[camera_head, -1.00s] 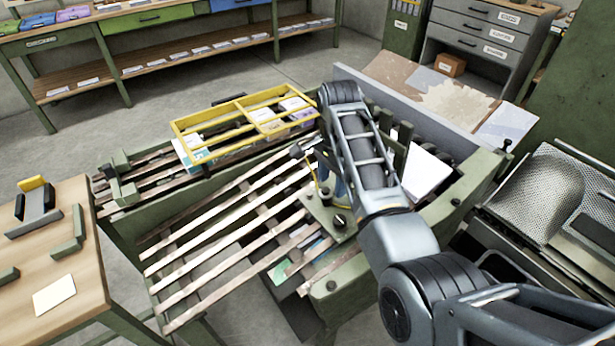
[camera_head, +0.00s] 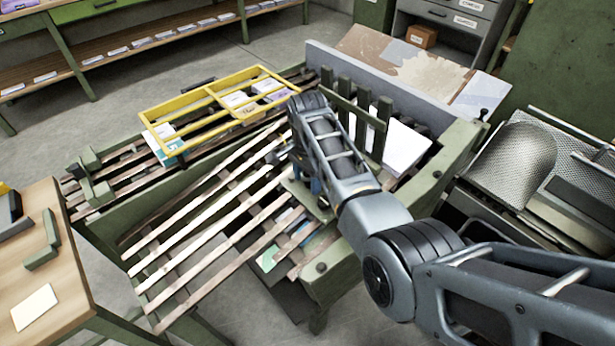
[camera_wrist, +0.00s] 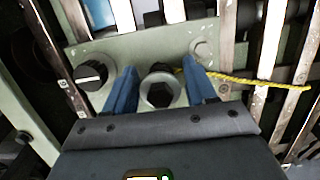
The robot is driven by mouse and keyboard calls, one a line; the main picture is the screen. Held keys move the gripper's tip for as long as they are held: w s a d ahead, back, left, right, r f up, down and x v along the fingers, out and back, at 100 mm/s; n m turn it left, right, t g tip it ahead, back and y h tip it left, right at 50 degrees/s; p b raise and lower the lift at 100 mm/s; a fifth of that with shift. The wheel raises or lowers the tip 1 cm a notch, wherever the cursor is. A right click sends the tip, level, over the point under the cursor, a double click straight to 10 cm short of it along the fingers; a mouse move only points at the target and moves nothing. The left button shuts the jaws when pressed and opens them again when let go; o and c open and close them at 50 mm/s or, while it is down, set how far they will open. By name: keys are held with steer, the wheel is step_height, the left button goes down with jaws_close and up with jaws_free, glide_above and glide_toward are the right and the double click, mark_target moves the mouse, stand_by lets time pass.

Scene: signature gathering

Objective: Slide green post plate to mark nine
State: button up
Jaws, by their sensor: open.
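The green post plate (camera_wrist: 135,58) lies over the wooden slats of a green-framed rack. It carries a black knob with a white pointer line (camera_wrist: 91,74), a central hex-topped post (camera_wrist: 160,91) and a round bolt head at its right. My gripper (camera_wrist: 161,88) is open, with one blue finger on each side of the central post; whether they touch it I cannot tell. In the head view the plate (camera_head: 299,190) shows only partly, behind my arm, and my gripper (camera_head: 316,184) is low over it. No numbered mark is legible in either view.
A yellow frame (camera_head: 205,100) lies over packets beyond the slats (camera_head: 190,238). Upright green posts (camera_head: 361,132) and white sheets (camera_head: 403,148) stand close beside my arm. A yellow cord (camera_wrist: 245,82) runs right from the plate. A wooden table (camera_head: 60,285) is at left.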

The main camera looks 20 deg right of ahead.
steer(key=shift+c, duration=0.2)
jaws_close()
stand_by(0.3)
